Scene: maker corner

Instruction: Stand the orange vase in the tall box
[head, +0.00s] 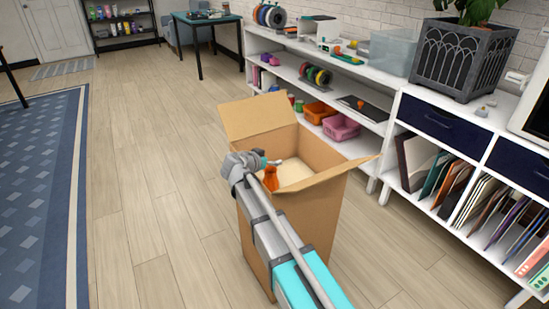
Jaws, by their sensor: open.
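The tall box (257,240) is an open brown cardboard box standing on the wood floor, its flaps spread outward. My arm reaches over its near side, and my gripper (274,163) is over the opening, small and partly hidden by my wrist. The orange vase (271,179) shows inside the opening, just below my gripper. It looks roughly upright, but my arm covers part of it. I cannot tell whether its base rests on the box floor. The jaws are open; whether they touch the vase is not clear.
White shelving (338,140) runs behind the box, with spools, a pink basket (341,128) and a pink-free clear bin (392,52). A planter (463,60) stands on the cabinet at right. A blue rug (40,190) lies left. Floor left of the box is clear.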

